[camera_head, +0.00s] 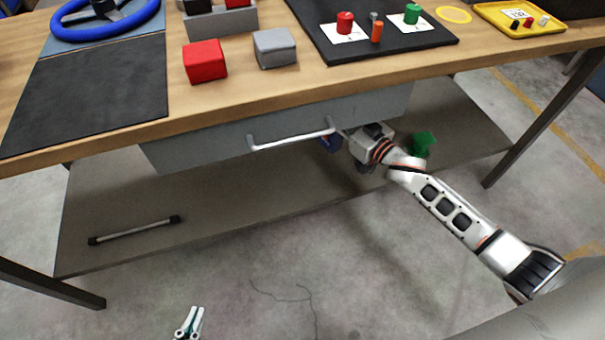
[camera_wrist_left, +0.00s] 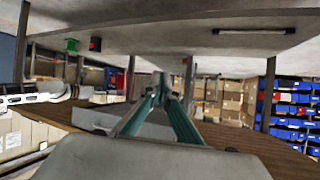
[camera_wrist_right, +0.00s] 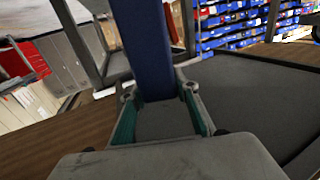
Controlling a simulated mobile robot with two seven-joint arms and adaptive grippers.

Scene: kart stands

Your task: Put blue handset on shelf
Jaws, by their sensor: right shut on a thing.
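The blue handset (camera_wrist_right: 145,45) stands out between the fingers of my right gripper (camera_wrist_right: 160,105) in the right wrist view. In the head view its blue end (camera_head: 331,143) shows just under the drawer, over the lower shelf (camera_head: 230,195). I cannot tell whether the handset touches the shelf. My left gripper (camera_head: 190,322) is low in front of the bench, empty, with its fingertips together in the left wrist view (camera_wrist_left: 160,80).
A grey drawer (camera_head: 200,145) with a handle (camera_head: 290,140) hangs above the shelf. A rod (camera_head: 135,230) lies at the shelf's left, and a green object (camera_head: 423,143) is near its right. The shelf's middle is clear. Red (camera_head: 204,61) and grey (camera_head: 274,48) blocks sit on the benchtop.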

